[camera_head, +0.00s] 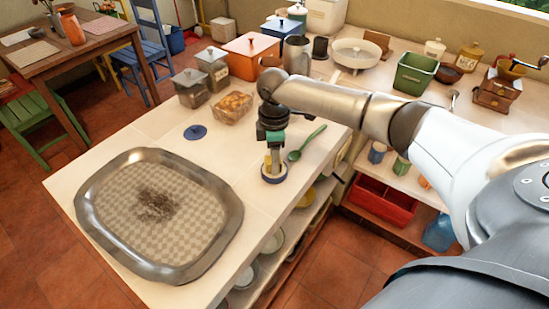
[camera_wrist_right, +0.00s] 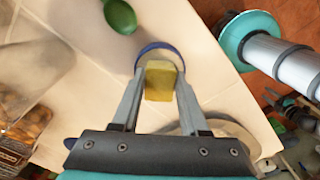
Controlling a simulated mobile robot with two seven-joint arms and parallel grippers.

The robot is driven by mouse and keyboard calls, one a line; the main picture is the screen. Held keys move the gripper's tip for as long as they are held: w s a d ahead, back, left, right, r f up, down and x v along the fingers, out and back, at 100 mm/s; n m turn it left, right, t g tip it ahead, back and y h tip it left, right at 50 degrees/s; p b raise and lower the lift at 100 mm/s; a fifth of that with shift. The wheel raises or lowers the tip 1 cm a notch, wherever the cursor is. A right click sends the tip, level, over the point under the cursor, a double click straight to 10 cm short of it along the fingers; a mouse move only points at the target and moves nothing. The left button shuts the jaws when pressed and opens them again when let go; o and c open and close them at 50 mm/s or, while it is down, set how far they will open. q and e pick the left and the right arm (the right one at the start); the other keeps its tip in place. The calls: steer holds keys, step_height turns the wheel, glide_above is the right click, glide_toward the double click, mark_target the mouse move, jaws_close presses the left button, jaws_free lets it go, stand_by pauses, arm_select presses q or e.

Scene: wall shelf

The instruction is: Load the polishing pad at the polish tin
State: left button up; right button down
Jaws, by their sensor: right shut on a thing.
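The polish tin (camera_head: 274,177) is a small round open tin with a blue rim near the counter's right edge. Its blue rim also shows in the right wrist view (camera_wrist_right: 158,47). My right gripper (camera_head: 272,165) points down at the tin and is shut on the yellow polishing pad (camera_wrist_right: 160,80). The pad's lower end is at the tin's opening; I cannot tell whether it touches the polish inside. A blue lid (camera_head: 195,132) with a knob lies apart on the counter. My left gripper does not show.
A large silver tray (camera_head: 92,205) with a dark smudge on its patterned middle fills the counter's left. A green spoon (camera_head: 307,143) lies just right of the tin. A glass dish of orange food (camera_head: 232,107) and canisters (camera_head: 190,88) stand behind. Bare counter lies between lid and tin.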

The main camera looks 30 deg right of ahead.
mark_target(270, 161)
steer(key=shift+s+f+p, duration=0.1)
steer(key=shift+p, duration=0.25)
stand_by(1.3)
step_height(270, 161, up, 7)
steer(key=p, duration=0.8)
stand_by(0.3)
stand_by(0.5)
steer(key=shift+w+a+m+b, duration=0.2)
steer(key=shift+a+m+b, duration=0.15)
steer(key=shift+a, duration=0.2)
steer(key=s+a+r+m+b, duration=0.3)
steer(key=s+a+m+b, duration=0.8)
steer(key=m+b, duration=0.1)
steer(key=shift+s+r+b, duration=0.15)
steer(key=shift+s+b, duration=0.2)
steer(key=shift+b, duration=0.55)
